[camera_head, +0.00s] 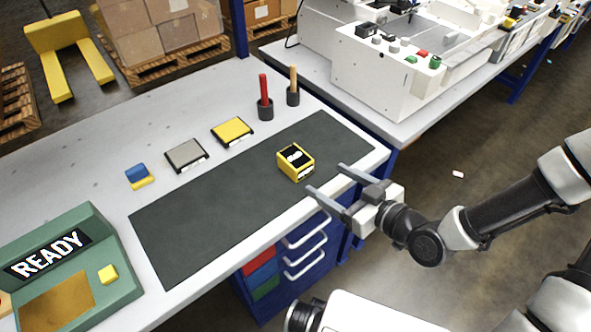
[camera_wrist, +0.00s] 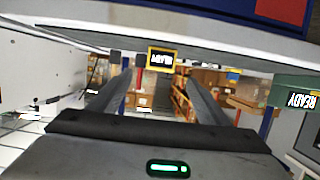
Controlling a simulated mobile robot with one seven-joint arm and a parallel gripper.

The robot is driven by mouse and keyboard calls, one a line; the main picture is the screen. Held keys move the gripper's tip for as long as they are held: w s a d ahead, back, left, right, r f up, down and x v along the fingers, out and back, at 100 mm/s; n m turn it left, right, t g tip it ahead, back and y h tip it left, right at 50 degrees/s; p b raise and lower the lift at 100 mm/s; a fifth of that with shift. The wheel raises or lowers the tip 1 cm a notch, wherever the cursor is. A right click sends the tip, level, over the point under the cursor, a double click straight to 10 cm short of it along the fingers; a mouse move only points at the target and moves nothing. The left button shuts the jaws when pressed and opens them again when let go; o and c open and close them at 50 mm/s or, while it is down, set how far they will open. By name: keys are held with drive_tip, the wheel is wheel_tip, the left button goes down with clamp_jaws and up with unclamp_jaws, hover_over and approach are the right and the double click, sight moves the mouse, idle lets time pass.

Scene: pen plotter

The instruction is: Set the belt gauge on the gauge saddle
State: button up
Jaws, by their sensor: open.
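A small yellow box with a black display face, which I take to be the belt gauge (camera_head: 295,161), sits on the dark mat (camera_head: 215,205) near its right part. In the wrist view the gauge (camera_wrist: 163,59) appears between and beyond my fingers, its lettering upside down. My gripper (camera_head: 327,179) is open and empty, just right of the gauge and apart from it, fingers pointing toward it. No part is clearly marked as the gauge saddle. A green console (camera_head: 105,262) at lower left shows READY and has a bronze plate (camera_head: 60,303) and a yellow button.
Behind the mat stand a blue-and-yellow block (camera_head: 139,176), a grey pad (camera_head: 186,156), a yellow pad (camera_head: 232,132) and red and tan pens in black holders. White machines (camera_head: 385,65) fill the right bench. Drawers (camera_head: 290,255) lie below the front edge. The mat's middle is clear.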

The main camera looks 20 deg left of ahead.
sight(295, 161)
drive_tip(key=b+x, duration=0.1)
drive_tip(key=x, duration=0.7)
drive_tip(key=shift+w+a, duration=0.1)
drive_tip(key=shift+a, duration=0.1)
drive_tip(key=shift+b+x, duration=0.65)
drive_tip(key=shift+x, duration=2.1)
drive_tip(key=c, duration=1.2)
drive_tip(key=shift+r, duration=0.15)
drive_tip(key=shift+c, duration=0.8)
